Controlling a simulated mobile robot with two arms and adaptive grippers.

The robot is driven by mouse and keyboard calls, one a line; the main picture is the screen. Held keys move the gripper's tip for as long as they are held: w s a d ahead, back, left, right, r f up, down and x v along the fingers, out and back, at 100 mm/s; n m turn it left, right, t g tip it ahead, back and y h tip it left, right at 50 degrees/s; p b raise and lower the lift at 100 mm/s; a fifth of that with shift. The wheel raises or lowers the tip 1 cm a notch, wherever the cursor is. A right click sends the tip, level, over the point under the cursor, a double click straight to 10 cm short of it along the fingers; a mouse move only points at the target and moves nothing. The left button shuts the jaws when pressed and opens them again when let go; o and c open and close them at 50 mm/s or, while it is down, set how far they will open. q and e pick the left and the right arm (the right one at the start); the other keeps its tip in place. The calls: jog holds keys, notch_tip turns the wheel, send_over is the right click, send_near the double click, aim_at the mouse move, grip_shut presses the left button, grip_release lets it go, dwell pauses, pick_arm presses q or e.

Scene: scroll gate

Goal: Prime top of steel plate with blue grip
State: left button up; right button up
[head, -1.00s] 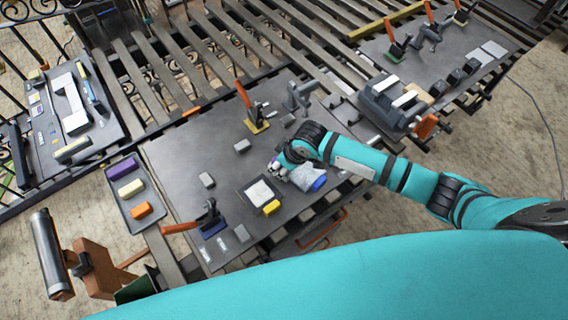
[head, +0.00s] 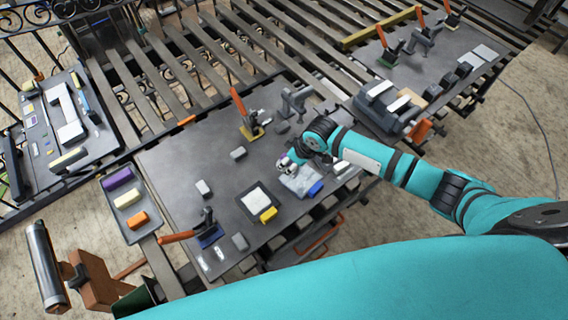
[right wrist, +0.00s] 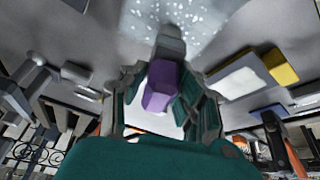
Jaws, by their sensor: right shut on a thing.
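The steel plate with the blue grip (head: 299,184) lies flat on the dark work table in the head view. Its blue grip (head: 315,188) is at the lower right. Its top looks pale and speckled, and a wet-looking speckled patch (right wrist: 180,14) shows in the right wrist view. My right gripper (head: 285,165) is at the plate's far left edge. It is shut on a purple block with a grey end (right wrist: 160,85). The fingers cover part of it, and I cannot tell whether it touches the plate. My left gripper is not in view.
A second plate (head: 244,203) with a white top and yellow grip (head: 268,214) lies to the left. Upright clamps with orange handles (head: 238,102) and small grey blocks (head: 203,188) stand around. A tray (head: 146,230) holds purple, cream and orange blocks.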

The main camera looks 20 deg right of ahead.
jog(key=shift+w+d, duration=0.3)
jog(key=shift+d, duration=0.65)
jog(key=shift+w+d, duration=0.3)
jog(key=shift+d, duration=0.6)
jog(key=shift+w+d, duration=0.3)
jog(key=shift+d, duration=0.65)
jog(key=shift+r, duration=0.1)
jog(key=shift+r, duration=3)
notch_tip(320, 180, up, 3)
jog(key=shift+a, duration=0.1)
